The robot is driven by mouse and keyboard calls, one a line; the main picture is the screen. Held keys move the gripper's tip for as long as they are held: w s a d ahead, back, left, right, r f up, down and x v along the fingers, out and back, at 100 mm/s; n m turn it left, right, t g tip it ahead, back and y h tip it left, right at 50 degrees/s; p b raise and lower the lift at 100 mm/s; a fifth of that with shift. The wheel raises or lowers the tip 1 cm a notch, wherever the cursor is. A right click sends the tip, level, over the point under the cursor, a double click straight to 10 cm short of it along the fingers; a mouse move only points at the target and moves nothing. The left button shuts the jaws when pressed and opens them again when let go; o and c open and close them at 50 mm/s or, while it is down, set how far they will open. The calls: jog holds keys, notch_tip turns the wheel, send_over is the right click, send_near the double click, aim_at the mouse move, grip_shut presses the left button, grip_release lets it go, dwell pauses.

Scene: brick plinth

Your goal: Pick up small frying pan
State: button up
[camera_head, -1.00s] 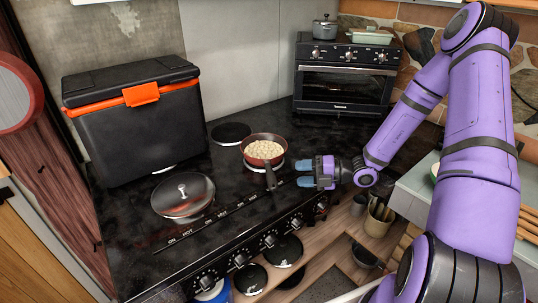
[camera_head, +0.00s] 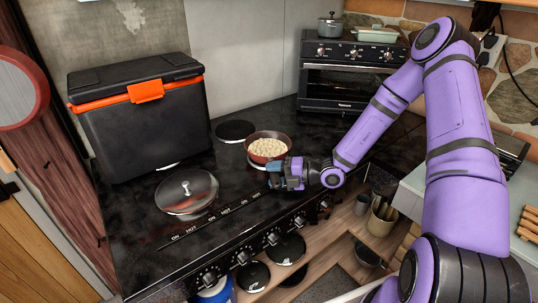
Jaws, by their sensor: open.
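The small frying pan (camera_head: 267,157) is reddish-brown, holds pale round pieces, and sits on a burner of the black stove top. Its dark handle pointed toward the front of the stove and is now mostly hidden behind my gripper. My gripper (camera_head: 277,176) is open, with its bluish-grey fingers at the handle side of the pan, just below the rim in the picture. Whether the handle lies between the fingers cannot be told.
A lidded pan (camera_head: 187,192) stands on the stove to the left. A black cooler with an orange latch (camera_head: 146,91) is behind it. A toaster oven (camera_head: 345,72) stands at the back right. An empty burner (camera_head: 235,130) lies behind the frying pan. Knobs line the front edge.

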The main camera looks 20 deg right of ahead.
grip_shut()
jog(key=shift+r, duration=0.15)
dwell(0.4)
